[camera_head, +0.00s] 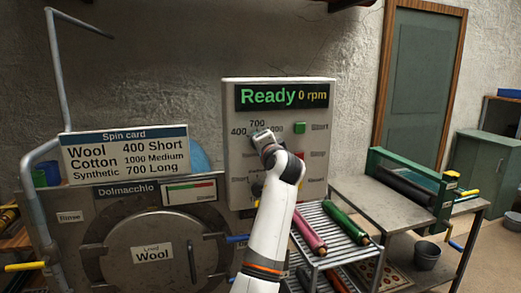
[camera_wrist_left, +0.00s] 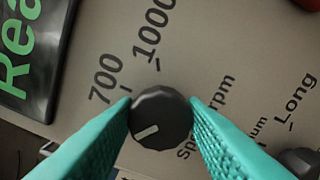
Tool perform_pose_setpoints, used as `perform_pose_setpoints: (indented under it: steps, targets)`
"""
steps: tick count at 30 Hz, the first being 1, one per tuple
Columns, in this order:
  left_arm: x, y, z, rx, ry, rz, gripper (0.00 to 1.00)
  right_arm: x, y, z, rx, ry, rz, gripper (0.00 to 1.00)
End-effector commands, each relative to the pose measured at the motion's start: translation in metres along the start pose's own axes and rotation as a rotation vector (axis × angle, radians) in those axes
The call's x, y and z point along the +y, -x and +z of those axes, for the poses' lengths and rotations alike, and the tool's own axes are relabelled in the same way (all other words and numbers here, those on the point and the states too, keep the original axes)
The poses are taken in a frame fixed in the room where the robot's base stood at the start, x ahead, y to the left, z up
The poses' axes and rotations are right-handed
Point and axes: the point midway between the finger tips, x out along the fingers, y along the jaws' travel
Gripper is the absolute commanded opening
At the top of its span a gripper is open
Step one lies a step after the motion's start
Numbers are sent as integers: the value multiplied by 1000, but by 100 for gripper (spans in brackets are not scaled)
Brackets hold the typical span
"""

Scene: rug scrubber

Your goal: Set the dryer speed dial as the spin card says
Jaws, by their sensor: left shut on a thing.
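The spin card (camera_head: 125,153) stands at the left in the head view: Wool 400 Short, Cotton 1000 Medium, Synthetic 700 Long. The speed dial (camera_wrist_left: 160,117) is a round black knob below the 700 and 1000 marks. Its white pointer faces lower left in the wrist view, away from 700 and 1000; the 400 mark is out of sight there. My left gripper (camera_head: 262,135) is shut on the dial, a finger each side (camera_wrist_left: 160,112). My right gripper is out of view.
A second black knob (camera_wrist_left: 300,160) sits near the "Long" mark. A green button (camera_head: 299,128) is on the panel's right. Rolled pink and green pieces lie on a rack (camera_head: 325,230) at right, beside a metal table (camera_head: 385,200) with a green-framed roller machine.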

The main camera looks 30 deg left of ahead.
Motion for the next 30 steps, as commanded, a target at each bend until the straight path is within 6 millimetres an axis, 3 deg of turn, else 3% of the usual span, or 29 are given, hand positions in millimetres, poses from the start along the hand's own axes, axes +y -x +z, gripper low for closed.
perform_pose_setpoints:
  steps: [9,24,25,28,30]
  targets:
    - [-2,0,-1,2,108,-4,15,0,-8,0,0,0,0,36]
    - [-2,0,0,2,125,-4,15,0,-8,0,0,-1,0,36]
    - [-2,0,0,2,125,-4,39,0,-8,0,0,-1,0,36]
    - [-2,0,0,1,124,-4,56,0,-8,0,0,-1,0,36]
    - [-1,0,0,1,124,-3,60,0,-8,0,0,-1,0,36]
